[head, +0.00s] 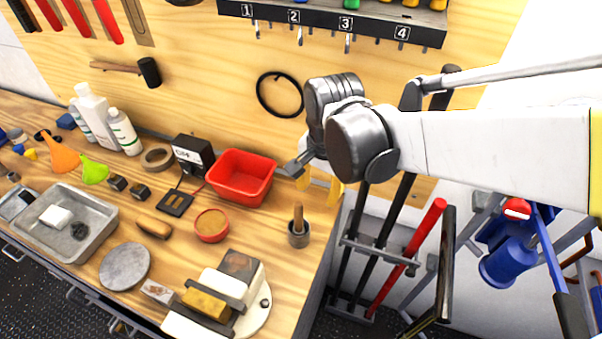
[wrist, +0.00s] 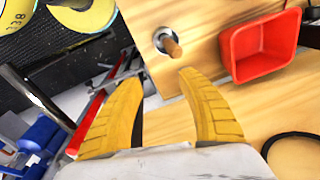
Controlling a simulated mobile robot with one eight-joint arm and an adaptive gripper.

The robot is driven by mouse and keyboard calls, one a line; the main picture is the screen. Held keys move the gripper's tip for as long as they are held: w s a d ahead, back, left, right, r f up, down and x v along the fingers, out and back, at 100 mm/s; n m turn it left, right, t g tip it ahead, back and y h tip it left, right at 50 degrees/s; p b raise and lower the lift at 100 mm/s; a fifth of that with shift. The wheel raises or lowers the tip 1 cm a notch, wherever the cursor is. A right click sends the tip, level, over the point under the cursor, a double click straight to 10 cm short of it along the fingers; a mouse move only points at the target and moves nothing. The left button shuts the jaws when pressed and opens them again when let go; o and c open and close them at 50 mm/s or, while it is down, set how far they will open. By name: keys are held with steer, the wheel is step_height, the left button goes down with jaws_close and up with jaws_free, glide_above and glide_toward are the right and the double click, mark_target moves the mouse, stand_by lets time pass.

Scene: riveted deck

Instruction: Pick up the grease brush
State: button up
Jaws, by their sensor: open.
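The grease brush (head: 298,214) stands upright in a small dark metal pot (head: 299,239) near the bench's right end; only its wooden handle shows, and its bristles are hidden in the pot. In the wrist view the brush handle (wrist: 173,48) points toward the camera from its pot (wrist: 159,37), just beyond the fingertips and roughly between their lines. My gripper (head: 320,188) is open and empty, above and behind the brush in the head view. Its yellow fingers (wrist: 160,76) are apart in the wrist view and do not touch the brush.
A red bin (head: 241,178) stands left of the gripper. A round red tin (head: 211,225) and a vise-like block (head: 240,265) lie near the brush. The bench edge is close on the right, with a rack of long red- and black-handled tools (head: 412,240) beyond it.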

steer(key=m+g+p, duration=0.1)
glide_toward(299, 222)
steer(key=shift+w+a+f+h, duration=0.2)
steer(key=shift+w+a+h, duration=0.15)
steer(key=shift+w, duration=0.5)
step_height(299, 222, down, 5)
steer(key=shift+a+b, duration=0.15)
steer(key=shift+b, duration=0.5)
step_height(299, 222, down, 6)
steer(key=shift+s+f+b, duration=0.1)
steer(key=shift+s+b, duration=0.05)
steer(key=shift+b, duration=1.1)
jaws_close()
